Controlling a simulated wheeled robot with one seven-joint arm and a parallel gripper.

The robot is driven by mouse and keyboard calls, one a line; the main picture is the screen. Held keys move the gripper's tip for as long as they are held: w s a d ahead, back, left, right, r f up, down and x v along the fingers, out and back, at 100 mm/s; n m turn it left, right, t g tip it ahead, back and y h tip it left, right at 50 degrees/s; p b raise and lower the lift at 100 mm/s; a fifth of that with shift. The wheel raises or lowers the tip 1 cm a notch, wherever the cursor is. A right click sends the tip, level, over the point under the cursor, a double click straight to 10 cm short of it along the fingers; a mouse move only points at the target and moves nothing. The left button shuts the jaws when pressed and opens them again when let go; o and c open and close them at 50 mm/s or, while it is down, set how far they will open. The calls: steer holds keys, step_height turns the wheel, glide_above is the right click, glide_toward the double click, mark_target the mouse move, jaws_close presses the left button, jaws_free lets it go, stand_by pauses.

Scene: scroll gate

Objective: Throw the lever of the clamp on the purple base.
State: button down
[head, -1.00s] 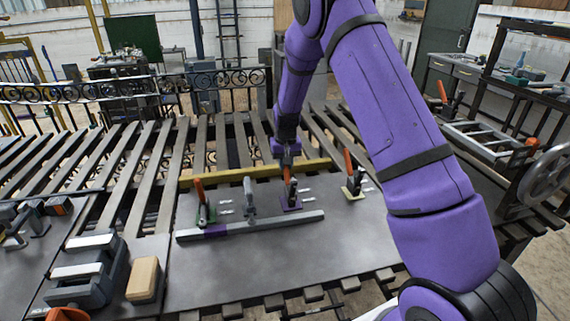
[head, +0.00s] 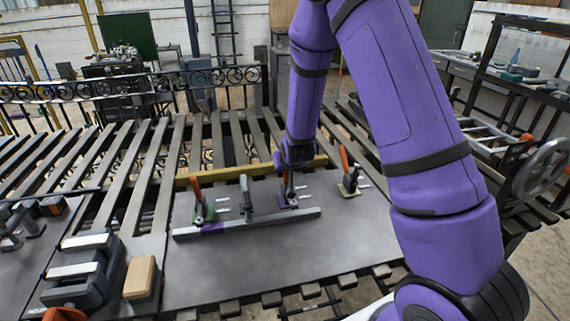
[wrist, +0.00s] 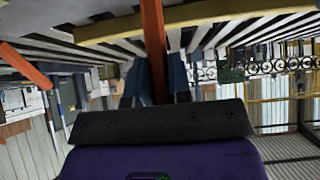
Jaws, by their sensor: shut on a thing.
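The clamp on the purple base (head: 287,201) stands on the grey plate, behind a long grey bar (head: 255,223) with a purple band. Its orange lever (head: 286,184) rises roughly upright, its top hidden by my gripper (head: 288,174). In the wrist view the orange lever (wrist: 153,35) runs between the two dark blue fingers of my gripper (wrist: 158,78), which is shut on it. Whether the clamp grips the bar is too small to tell.
A clamp on a green base (head: 200,212) stands to the left and one on a pale base (head: 348,187) to the right, both with orange levers. A grey upright (head: 246,195) stands between. A yellow rail (head: 232,176) runs behind. A grey vise (head: 85,270) and tan block (head: 140,277) sit front left.

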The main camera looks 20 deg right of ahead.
steer(key=shift+s+t, duration=0.25)
steer(key=shift+t, duration=0.05)
steer(key=c, duration=1)
jaws_free()
steer(key=shift+c, duration=0.2)
steer(key=v, duration=1)
steer(key=shift+s+a+r, duration=0.15)
steer(key=shift+s+r, duration=0.1)
steer(key=shift+s, duration=0.05)
